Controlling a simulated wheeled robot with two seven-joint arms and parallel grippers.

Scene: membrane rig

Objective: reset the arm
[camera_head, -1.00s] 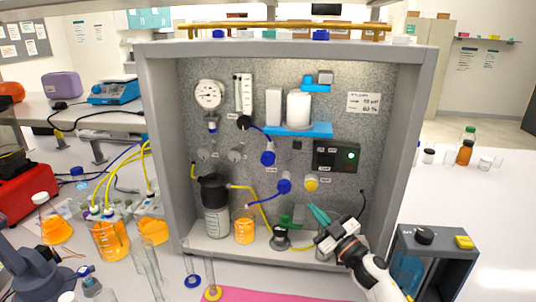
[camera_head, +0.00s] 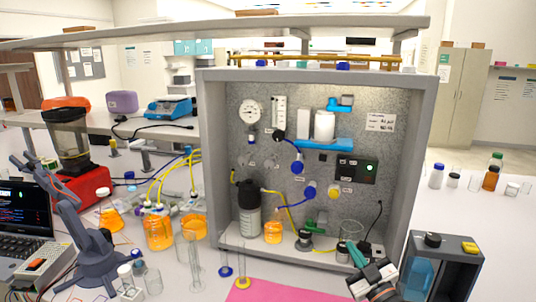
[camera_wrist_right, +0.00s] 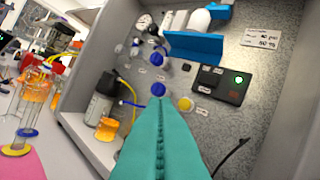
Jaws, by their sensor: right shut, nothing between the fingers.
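My right gripper (camera_head: 354,252) is at the lower right of the head view, in front of the membrane rig's lower right corner. Its teal fingers are shut together with nothing between them. In the right wrist view the shut fingers (camera_wrist_right: 160,125) fill the lower middle and point toward the rig's back panel (camera_wrist_right: 225,120). A blue knob (camera_wrist_right: 158,89) and a yellow knob (camera_wrist_right: 185,104) appear just beyond the tips, and no contact is seen. My left gripper is not in view.
The grey rig frame (camera_head: 415,165) stands around the panel. A blue-windowed box (camera_head: 455,262) stands right of my right gripper. A grey tabletop arm (camera_head: 98,262) stands at left.

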